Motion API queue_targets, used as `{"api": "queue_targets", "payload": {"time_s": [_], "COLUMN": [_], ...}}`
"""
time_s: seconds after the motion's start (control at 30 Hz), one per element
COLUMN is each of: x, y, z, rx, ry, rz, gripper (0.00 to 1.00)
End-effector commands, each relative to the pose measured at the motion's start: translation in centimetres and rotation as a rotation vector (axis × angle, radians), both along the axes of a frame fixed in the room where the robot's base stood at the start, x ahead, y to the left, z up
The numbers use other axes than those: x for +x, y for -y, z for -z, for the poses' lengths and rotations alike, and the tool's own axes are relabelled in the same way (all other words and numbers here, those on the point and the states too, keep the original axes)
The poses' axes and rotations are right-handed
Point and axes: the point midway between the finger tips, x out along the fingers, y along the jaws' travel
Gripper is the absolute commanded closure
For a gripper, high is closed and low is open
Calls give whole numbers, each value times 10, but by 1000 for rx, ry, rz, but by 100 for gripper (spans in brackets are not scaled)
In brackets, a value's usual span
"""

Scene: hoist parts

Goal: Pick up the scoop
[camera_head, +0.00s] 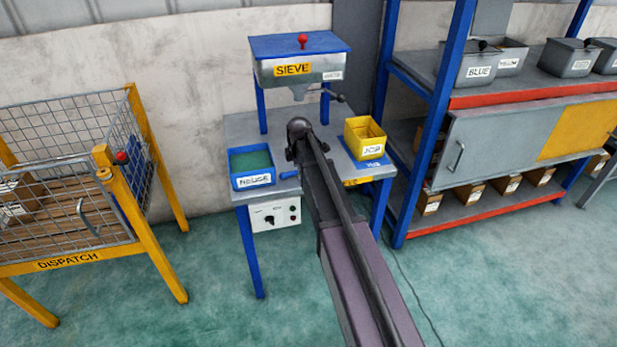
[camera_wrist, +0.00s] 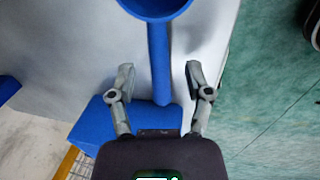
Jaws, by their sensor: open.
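The blue scoop (camera_wrist: 159,60) lies on the grey table top in the wrist view. Its round bowl (camera_wrist: 155,8) is cut off by the top edge, and its straight handle runs down between my fingers. My gripper (camera_wrist: 160,80) is open, with one finger on each side of the handle and a gap on both sides. In the head view a short blue part of the scoop (camera_head: 289,174) shows to the right of the REUSE box; my arm hides the rest.
The blue REUSE box (camera_head: 251,181) stands left on the table, and a yellow JOB box (camera_head: 366,138) stands right. The SIEVE machine (camera_head: 301,66) is behind. A DISPATCH cage (camera_head: 75,175) is at left, a shelf rack (camera_head: 522,112) at right.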

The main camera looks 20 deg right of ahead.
Motion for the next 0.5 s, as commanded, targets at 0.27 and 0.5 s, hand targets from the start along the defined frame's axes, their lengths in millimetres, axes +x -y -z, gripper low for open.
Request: {"api": "queue_targets", "payload": {"time_s": [0.27, 0.5], "x": [3, 3], "y": [0, 0], "z": [14, 13], "rx": [0, 0], "ry": [0, 0], "rz": [0, 0], "gripper": [35, 35]}}
